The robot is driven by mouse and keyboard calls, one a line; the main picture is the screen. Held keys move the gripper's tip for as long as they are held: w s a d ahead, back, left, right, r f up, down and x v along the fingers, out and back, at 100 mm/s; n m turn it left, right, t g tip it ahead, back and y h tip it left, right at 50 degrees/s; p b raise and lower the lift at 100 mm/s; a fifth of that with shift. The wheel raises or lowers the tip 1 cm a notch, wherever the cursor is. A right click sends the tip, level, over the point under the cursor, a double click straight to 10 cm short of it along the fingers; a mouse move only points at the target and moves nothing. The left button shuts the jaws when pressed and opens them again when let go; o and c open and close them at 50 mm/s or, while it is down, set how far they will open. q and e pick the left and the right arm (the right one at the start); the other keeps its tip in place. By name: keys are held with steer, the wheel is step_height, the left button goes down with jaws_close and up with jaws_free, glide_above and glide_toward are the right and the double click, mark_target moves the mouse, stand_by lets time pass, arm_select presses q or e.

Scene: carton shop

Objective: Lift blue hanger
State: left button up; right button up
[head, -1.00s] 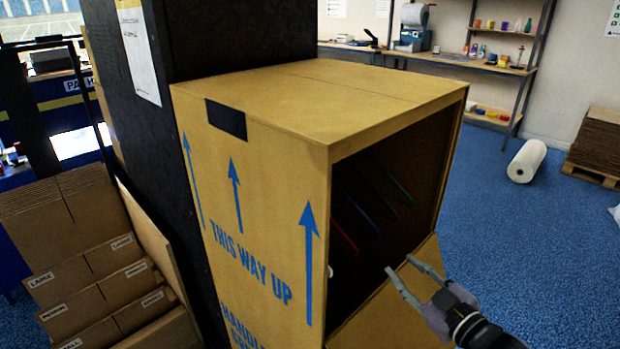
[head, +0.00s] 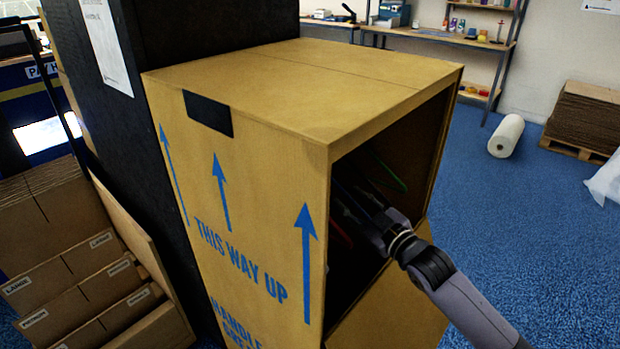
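A tall wardrobe carton (head: 260,190) stands open on its right side, with hangers inside. A green hanger (head: 390,172) shows at the back of the opening. A bit of a red hanger (head: 341,235) shows low at the left, behind the carton's edge. The blue hanger is mostly hidden by my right gripper and the dark interior. My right gripper (head: 352,203) reaches into the carton from the right, among the hangers. Its fingers are dark and partly hidden, so I cannot tell whether they are open or shut. My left gripper is not in view.
The carton's lower front flap (head: 400,305) hangs below the opening. A black panel (head: 215,40) stands behind the carton. Folded cartons (head: 80,260) stand at the left.

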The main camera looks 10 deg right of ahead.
mark_target(340, 187)
steer(key=x, duration=0.5)
steer(key=shift+w+r+p, duration=0.35)
steer(key=shift+r+p, duration=0.05)
steer(key=shift+w+a+f, duration=0.1)
steer(key=shift+w+a, duration=0.1)
steer(key=shift+w, duration=0.1)
jaws_close()
